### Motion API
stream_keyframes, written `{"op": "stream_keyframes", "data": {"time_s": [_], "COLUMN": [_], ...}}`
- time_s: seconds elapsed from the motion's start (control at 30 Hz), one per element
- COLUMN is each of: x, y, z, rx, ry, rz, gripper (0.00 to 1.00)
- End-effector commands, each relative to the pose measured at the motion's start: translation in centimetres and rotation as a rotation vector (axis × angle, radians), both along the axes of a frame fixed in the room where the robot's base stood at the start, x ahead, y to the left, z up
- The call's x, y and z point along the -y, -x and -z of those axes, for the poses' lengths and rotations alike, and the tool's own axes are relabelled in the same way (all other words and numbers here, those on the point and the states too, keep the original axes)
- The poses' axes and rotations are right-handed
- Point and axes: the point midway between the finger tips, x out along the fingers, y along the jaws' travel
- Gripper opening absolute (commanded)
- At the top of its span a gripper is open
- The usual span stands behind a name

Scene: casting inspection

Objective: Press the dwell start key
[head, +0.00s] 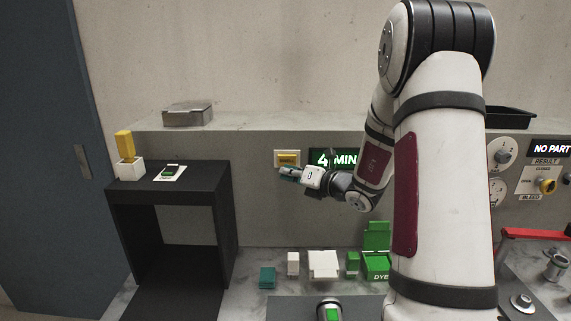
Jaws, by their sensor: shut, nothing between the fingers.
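A yellow key (288,159) in a pale square frame is set in the grey wall panel behind the bench. A dark display (335,158) to its right reads "4 MIN" in pale green-white characters, with its right end hidden by my arm. My gripper (284,171) is shut and empty, its fingertips pointing left at the lower edge of the key's frame. I cannot tell whether the fingertips touch the key or are in front of it.
A black stand (170,195) at left bears a white card with a green item and a white holder with a yellow block. Several small containers, including a green box (377,266) marked DYE, stand below my gripper. Dials and a "NO PART" display (551,148) are at right.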

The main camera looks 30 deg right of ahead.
Motion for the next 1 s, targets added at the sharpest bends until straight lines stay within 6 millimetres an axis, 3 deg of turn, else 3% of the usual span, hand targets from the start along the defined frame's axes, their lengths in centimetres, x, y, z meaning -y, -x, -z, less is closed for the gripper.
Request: {"op": "stream_keyframes", "data": {"time_s": [0.23, 1.0], "x": [0.87, 0.91], "y": [-1.26, -1.32], "z": [0.02, -0.03], "rx": [0.001, 0.000], "ry": [0.000, 0.000], "rz": [0.001, 0.000], "gripper": [0.00, 0.00]}}
